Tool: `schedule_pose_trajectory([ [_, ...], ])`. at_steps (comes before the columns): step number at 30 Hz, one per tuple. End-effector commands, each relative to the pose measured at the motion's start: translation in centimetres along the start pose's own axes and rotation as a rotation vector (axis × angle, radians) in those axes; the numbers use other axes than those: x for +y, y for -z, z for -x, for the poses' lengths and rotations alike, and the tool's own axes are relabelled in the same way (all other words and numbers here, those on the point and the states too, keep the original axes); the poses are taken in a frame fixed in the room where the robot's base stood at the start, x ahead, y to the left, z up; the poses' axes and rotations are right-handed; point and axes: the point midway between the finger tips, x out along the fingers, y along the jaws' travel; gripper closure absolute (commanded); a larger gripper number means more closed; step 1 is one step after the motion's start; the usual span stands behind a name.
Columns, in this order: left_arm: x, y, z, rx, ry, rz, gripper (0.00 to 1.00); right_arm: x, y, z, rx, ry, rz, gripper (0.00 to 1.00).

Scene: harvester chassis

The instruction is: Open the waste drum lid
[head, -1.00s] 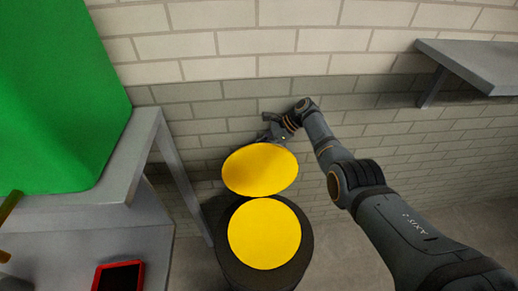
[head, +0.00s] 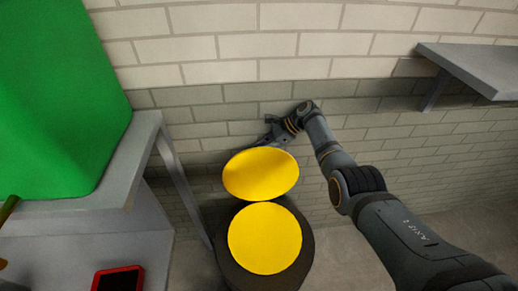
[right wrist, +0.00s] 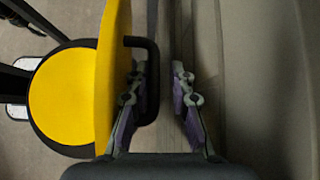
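The waste drum (head: 229,250) is dark and stands on the floor by the wall. Its yellow lid (head: 260,174) is raised, tilted up behind a yellow round face (head: 265,238) on top of the drum. My right gripper (head: 266,139) is behind the lid's upper edge, close to the wall. In the right wrist view the lid (right wrist: 113,60) is nearly edge-on, with a black handle (right wrist: 152,85). My right gripper (right wrist: 160,72) is open there; the left finger sits inside the handle loop and the handle bar runs between the fingers.
A grey bench (head: 140,135) with a green block (head: 60,100) stands to the left of the drum. A red-rimmed tray (head: 118,279) lies at lower left. A grey shelf (head: 470,65) juts from the brick wall at upper right. The floor right of the drum is clear.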

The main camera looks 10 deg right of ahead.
Motion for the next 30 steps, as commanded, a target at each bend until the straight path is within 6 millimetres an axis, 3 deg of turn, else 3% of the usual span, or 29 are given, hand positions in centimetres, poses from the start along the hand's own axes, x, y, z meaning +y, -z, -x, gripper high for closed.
schedule_pose_trajectory([
  [9, 0.2, 0.1, 0.0, 0.001, -0.002, 0.001, 0.60, -0.1, 0.0, 7.6, 0.003, 0.010, 0.004, 0.79],
  [15, 0.2, 0.1, 0.0, 0.001, -0.002, 0.001, 0.60, -0.1, -0.2, 10.8, 0.001, 0.008, 0.004, 0.79],
  [30, 0.2, 0.1, 0.0, 0.001, -0.003, 0.001, 0.60, 0.0, -0.2, 11.6, 0.000, 0.006, 0.004, 0.79],
])
